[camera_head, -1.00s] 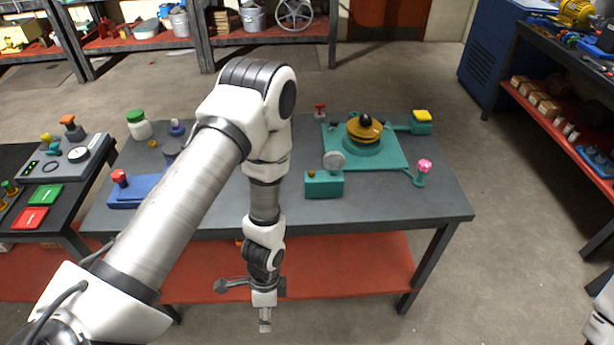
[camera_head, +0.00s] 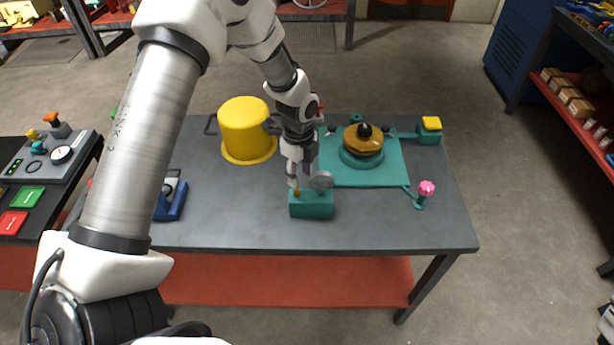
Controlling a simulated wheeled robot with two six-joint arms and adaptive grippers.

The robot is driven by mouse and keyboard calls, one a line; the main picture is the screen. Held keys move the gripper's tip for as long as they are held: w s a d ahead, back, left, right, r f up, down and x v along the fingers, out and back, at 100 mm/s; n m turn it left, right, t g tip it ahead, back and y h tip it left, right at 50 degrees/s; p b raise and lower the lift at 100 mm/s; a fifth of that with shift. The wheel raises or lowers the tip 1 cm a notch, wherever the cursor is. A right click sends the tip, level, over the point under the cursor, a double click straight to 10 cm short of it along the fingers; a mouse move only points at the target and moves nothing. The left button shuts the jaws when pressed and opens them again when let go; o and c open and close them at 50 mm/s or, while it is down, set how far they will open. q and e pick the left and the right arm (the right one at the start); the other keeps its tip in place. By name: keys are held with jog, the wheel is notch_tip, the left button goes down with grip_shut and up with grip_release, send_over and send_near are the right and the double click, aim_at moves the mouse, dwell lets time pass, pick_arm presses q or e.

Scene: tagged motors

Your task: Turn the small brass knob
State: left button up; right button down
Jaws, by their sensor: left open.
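The small brass knob (camera_head: 297,193) sits on top of the left end of a teal box (camera_head: 312,206) near the table's front middle. A round grey disc (camera_head: 321,181) stands on the same box, to the right of the knob. My left gripper (camera_head: 295,181) is open and points down, its fingertips right above or at the knob. I cannot tell whether they touch it. My right gripper is out of view.
The teal plate (camera_head: 345,178) behind the box carries a larger brass dome (camera_head: 363,139) with a black top. A pink knob (camera_head: 426,188) and a yellow button (camera_head: 431,123) are to the right. A yellow bucket (camera_head: 245,128) stands left of my gripper. The front table strip is clear.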

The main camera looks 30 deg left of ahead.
aim_at(299, 190)
pick_arm(q)
jog(key=s, duration=0.1)
jog(key=s+f, duration=0.1)
jog(key=s, duration=0.1)
jog(key=shift+s+a+f+p, duration=0.1)
jog(key=shift+s+f+p, duration=0.15)
jog(key=shift+s+p, duration=0.15)
jog(key=w+f, duration=0.2)
jog(key=f, duration=0.1)
jog(key=shift+w+f, duration=0.25)
jog(key=shift+w, duration=0.2)
jog(key=shift+s+r, duration=0.15)
jog(key=shift+s, duration=0.1)
jog(key=shift+c, duration=1.2)
jog(key=shift+s+r, duration=0.2)
jog(key=shift+s, duration=0.15)
grip_shut()
jog(key=shift+w+f, duration=0.1)
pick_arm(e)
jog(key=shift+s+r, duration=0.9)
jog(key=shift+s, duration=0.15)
